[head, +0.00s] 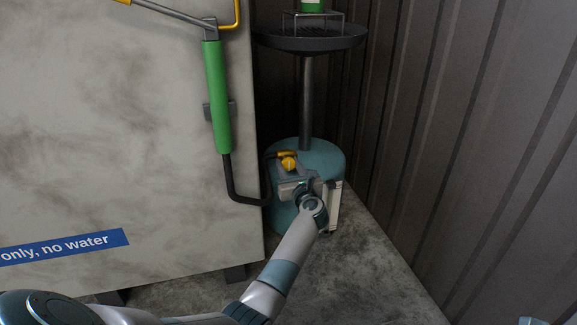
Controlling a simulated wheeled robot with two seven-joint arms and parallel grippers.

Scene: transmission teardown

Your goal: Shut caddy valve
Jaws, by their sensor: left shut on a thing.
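The caddy is a teal tank (325,160) on the floor in the corner, with a dark post rising from its top. A yellow valve handle (288,162) shows at the tank's upper left, where a dark hose meets it. My left gripper (286,174) reaches up to the valve from below and in front. It is shut on the yellow valve handle. The fingertips are small and partly hidden, so the exact grip is hard to see.
A dark round tray (308,38) tops the post. A green-sleeved wand (217,100) hangs on the pale cabinet (110,130) at left, its black hose (238,196) looping toward the tank. A corrugated wall (470,130) closes the right side. Bare floor (375,270) lies at front right.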

